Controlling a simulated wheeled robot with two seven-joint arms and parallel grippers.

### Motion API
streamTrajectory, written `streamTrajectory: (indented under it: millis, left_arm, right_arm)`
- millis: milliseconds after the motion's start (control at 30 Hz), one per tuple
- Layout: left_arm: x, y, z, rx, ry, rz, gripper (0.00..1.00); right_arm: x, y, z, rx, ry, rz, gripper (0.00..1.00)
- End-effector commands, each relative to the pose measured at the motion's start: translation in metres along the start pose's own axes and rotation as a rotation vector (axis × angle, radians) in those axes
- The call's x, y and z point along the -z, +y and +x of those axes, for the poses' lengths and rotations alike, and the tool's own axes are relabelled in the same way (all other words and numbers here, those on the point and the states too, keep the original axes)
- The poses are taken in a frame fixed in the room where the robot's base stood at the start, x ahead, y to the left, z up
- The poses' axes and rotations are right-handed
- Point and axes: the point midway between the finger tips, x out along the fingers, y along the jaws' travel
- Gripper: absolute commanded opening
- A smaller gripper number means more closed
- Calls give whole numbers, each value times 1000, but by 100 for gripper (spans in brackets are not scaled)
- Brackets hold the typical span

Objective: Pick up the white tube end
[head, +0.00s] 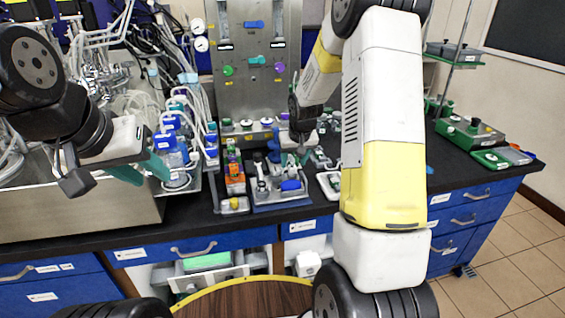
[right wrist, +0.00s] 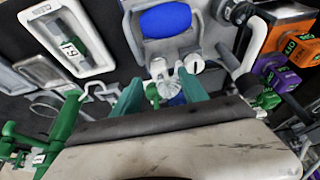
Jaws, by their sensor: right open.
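In the right wrist view, two white round ends stand just beyond my right gripper (right wrist: 160,95): a left white end (right wrist: 158,68) and a right white end (right wrist: 194,63). A thicker white tube (right wrist: 254,45) curves down at their right. I cannot tell which of these is the white tube end. My right gripper is open, its teal fingers apart, with clear and blue parts showing between and beyond them. In the head view it is small and partly hidden above the bench tray. My left gripper (head: 140,171) hangs open and empty at the left, in front of the steel housing.
A grey tray (head: 280,202) with a blue oval part stands near the bench's front edge. Orange and purple blocks (right wrist: 288,60) stand close at the right in the wrist view. A white-framed holder (right wrist: 68,42) lies upper left. The steel panel (head: 255,95) rises behind.

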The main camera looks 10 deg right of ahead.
Motion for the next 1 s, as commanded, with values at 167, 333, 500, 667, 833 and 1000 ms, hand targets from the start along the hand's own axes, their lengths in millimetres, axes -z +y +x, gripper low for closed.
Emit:
streamTrajectory:
  millis: [167, 333, 500, 667, 833, 1000]
  left_arm:
    - [0, 0, 0, 0, 0, 0, 36]
    - [0, 0, 0, 0, 0, 0, 36]
    - [0, 0, 0, 0, 0, 0, 36]
    - [0, 0, 0, 0, 0, 0, 36]
    - [0, 0, 0, 0, 0, 0, 36]
    - [0, 0, 0, 0, 0, 0, 36]
  right_arm:
    - [1, 0, 27, 1, -2, 0, 51]
    - [2, 0, 35, 1, 0, 0, 51]
    - [2, 0, 35, 1, 0, 0, 51]
    - [2, 0, 34, 1, 0, 0, 20]
    - [2, 0, 34, 1, 0, 0, 0]
    - [2, 0, 34, 1, 0, 0, 0]
